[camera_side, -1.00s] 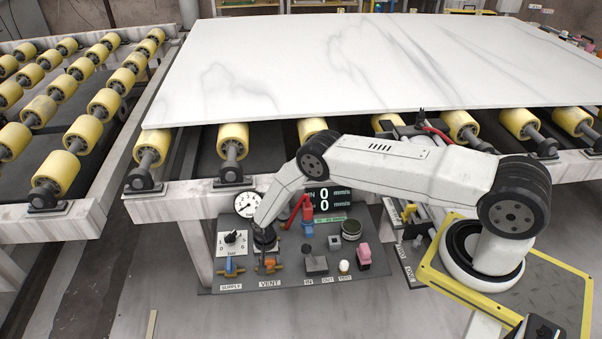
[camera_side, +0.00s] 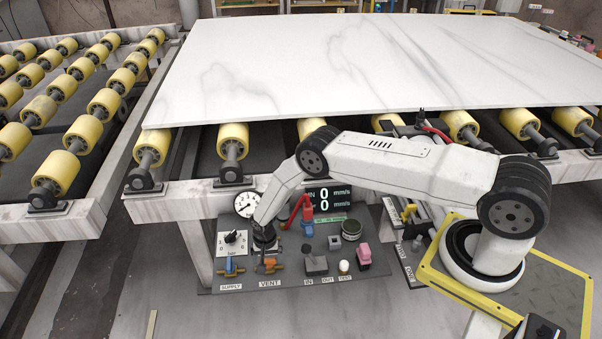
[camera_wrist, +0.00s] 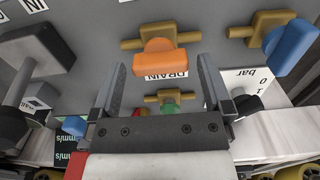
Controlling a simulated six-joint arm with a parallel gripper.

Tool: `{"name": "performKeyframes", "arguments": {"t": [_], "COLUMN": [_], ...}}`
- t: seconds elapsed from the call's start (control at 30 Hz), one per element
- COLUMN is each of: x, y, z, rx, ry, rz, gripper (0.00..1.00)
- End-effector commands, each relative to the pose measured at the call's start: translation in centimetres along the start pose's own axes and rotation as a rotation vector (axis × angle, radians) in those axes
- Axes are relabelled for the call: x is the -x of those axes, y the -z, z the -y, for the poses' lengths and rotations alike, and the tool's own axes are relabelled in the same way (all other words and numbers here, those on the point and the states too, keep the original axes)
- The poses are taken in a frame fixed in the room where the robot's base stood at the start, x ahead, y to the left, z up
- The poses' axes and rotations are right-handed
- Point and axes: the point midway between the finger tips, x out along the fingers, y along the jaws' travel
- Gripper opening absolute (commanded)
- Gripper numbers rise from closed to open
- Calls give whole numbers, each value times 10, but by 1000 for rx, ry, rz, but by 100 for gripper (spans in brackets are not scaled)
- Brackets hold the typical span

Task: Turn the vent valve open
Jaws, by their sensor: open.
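The vent valve has an orange handle (camera_side: 267,264) on a brass body, above the VENT label on the sloped control panel. In the wrist view the orange handle (camera_wrist: 165,62) lies roughly crosswise, near-parallel to its brass pipe. My gripper (camera_side: 264,244) is just behind and above the valve in the side view. In the wrist view my gripper (camera_wrist: 162,75) is open, its fingers wide apart with nothing clamped between them. The handle sits around the line of the fingertips, between their sides. I cannot tell whether a finger touches it.
The blue-handled supply valve (camera_side: 229,266) stands close on the left, with a bar knob (camera_side: 232,238) behind it. A green-handled drain valve (camera_wrist: 170,106) shows between my fingers. A joystick (camera_side: 316,263) and pink switch (camera_side: 363,254) are to the right. The marble slab (camera_side: 370,65) lies behind.

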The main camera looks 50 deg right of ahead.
Motion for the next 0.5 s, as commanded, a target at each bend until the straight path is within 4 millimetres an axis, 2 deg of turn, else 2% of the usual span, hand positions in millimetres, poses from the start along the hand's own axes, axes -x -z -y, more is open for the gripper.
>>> {"name": "performKeyframes", "arguments": {"t": [0.5], "x": [49], "y": [0], "z": [0], "rx": [-1], "ry": [1], "rz": [-1], "gripper": [100]}}
